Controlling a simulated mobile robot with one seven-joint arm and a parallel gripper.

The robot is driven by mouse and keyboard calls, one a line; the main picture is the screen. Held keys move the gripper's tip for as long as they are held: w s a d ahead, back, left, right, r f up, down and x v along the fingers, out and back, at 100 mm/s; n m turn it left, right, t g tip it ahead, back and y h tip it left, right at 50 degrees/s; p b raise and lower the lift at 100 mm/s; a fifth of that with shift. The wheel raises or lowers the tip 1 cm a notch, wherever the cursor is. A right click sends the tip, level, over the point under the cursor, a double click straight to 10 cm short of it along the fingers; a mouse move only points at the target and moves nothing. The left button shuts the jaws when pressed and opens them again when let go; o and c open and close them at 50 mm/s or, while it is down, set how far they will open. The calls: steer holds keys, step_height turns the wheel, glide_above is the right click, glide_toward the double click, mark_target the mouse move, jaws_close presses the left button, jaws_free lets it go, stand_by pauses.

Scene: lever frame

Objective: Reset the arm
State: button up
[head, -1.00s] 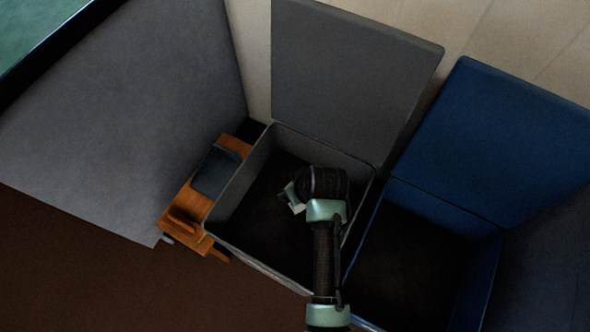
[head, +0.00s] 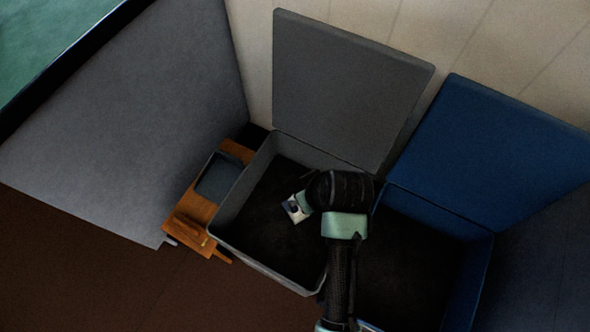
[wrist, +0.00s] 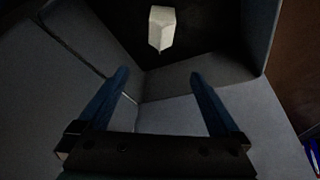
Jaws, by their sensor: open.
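My arm reaches up from the bottom of the head view over the open grey bin (head: 232,205). Its dark wrist bends left there, with a small pale end part over the bin's dark inside. The fingers are hard to make out in that view. In the wrist view my gripper (wrist: 159,74) has its two blue fingers wide apart with nothing between them. A white block-like object (wrist: 161,28) lies beyond the fingertips against the dark bin inside. It is apart from the fingers.
The grey bin's lid (head: 345,85) stands open behind it. A blue bin (head: 468,285) with a raised lid (head: 495,150) adjoins it on the right. A wooden stand (head: 192,212) with a dark pad is close on the left, beside a large grey panel (head: 130,120).

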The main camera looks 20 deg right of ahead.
steer(key=shift+v, duration=1.3)
